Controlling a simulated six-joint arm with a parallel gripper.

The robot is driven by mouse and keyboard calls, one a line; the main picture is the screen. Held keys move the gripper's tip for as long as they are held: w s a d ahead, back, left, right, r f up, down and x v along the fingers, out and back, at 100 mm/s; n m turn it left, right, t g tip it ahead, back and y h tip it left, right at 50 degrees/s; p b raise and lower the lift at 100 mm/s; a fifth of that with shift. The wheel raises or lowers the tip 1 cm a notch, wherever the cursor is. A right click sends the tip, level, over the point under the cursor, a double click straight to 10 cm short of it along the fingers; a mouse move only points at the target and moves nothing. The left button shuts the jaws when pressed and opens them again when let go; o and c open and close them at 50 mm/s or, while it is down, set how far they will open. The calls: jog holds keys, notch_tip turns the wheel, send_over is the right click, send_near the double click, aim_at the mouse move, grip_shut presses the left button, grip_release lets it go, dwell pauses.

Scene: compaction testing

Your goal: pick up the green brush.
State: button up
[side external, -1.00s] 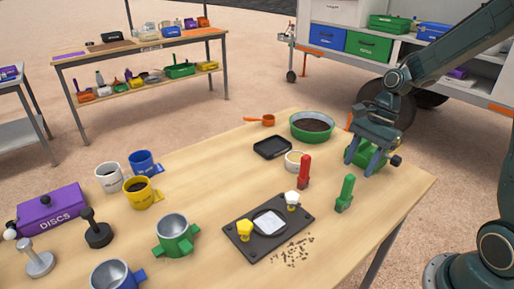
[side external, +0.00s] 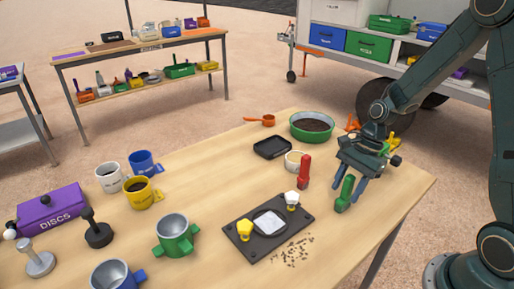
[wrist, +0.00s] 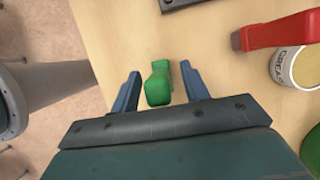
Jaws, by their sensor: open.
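The green brush (side external: 345,190) stands on the wooden table near its right edge. My gripper (side external: 350,187) is above and around the brush, with its fingers pointing down. In the wrist view the green brush (wrist: 159,86) lies between the two blue fingers of my gripper (wrist: 160,70). The fingers are apart, and a gap shows on each side of the brush. Part of the brush is hidden by a finger in the side view.
A red brush (side external: 304,172) and a cream tin (side external: 293,160) stand to the left. A dark plate (side external: 236,231) with yellow and white knobs lies nearer the front. A green bowl (side external: 312,126) is behind. Bare table lies right of the brush.

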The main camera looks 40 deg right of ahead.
jog(key=shift+x, duration=0.8)
grip_shut()
jog(key=shift+r, duration=0.15)
jog(key=shift+r, duration=4.9)
